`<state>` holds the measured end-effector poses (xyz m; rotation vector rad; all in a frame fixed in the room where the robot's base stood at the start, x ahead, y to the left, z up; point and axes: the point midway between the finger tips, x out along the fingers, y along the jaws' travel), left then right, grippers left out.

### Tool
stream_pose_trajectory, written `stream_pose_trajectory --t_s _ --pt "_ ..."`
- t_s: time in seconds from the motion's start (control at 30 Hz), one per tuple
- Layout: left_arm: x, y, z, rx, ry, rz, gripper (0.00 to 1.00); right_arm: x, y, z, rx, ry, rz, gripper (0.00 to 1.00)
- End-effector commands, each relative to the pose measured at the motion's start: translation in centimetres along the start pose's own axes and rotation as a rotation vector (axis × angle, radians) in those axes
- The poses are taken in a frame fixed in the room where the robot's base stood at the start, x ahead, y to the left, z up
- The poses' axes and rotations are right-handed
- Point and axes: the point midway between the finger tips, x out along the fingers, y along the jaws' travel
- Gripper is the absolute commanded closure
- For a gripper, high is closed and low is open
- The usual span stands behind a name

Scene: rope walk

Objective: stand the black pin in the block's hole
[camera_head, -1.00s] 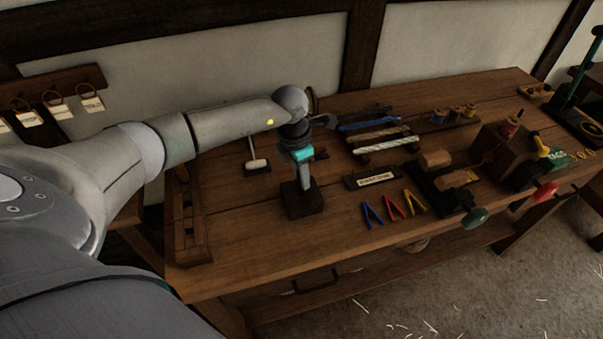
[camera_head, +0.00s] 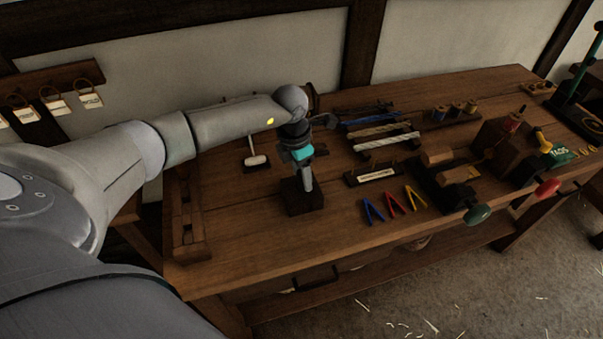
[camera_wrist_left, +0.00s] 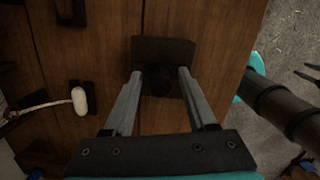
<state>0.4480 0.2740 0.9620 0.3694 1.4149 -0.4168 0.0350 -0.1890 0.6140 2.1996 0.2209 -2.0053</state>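The block (camera_head: 302,207) is a dark, square piece on the near left of the bench. It also shows in the left wrist view (camera_wrist_left: 178,47). My left gripper (camera_head: 306,187) points down right over it. In the left wrist view, its two grey fingers (camera_wrist_left: 160,78) are apart, one on each side of a dark round shape at the block's middle. This dark shape (camera_wrist_left: 158,84) looks like the black pin, upright, but it blends into the block. I cannot tell how deep it sits. The hole itself is hidden. A dark cylinder with teal (camera_wrist_left: 254,64), perhaps my right gripper, shows beyond the bench edge.
A white-headed mallet (camera_head: 256,160) lies behind and left of the block. A slotted wooden rack (camera_head: 187,225) stands at the left end. A label plate (camera_head: 374,174) and blue, red and yellow clips (camera_head: 393,202) lie to the right. The bench front beside the block is clear.

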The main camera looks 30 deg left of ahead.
Motion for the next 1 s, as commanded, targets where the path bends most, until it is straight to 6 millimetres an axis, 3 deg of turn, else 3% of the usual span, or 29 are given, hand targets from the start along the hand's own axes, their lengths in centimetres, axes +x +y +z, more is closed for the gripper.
stream_pose_trajectory --t_s 0.3,0.47,1.0 --pt "0.1 0.0 -0.1 0.0 0.003 -0.001 0.33 0.0 0.0 0.0 0.0 0.0 0.0 0.5" --pt "-1.1 0.1 0.0 0.0 -0.001 0.002 0.33 -0.1 0.0 0.0 0.0 0.0 0.0 0.5" --pt "-12.7 0.1 0.0 0.001 -0.002 0.002 0.33 0.0 0.0 0.0 0.0 0.0 0.0 0.5"
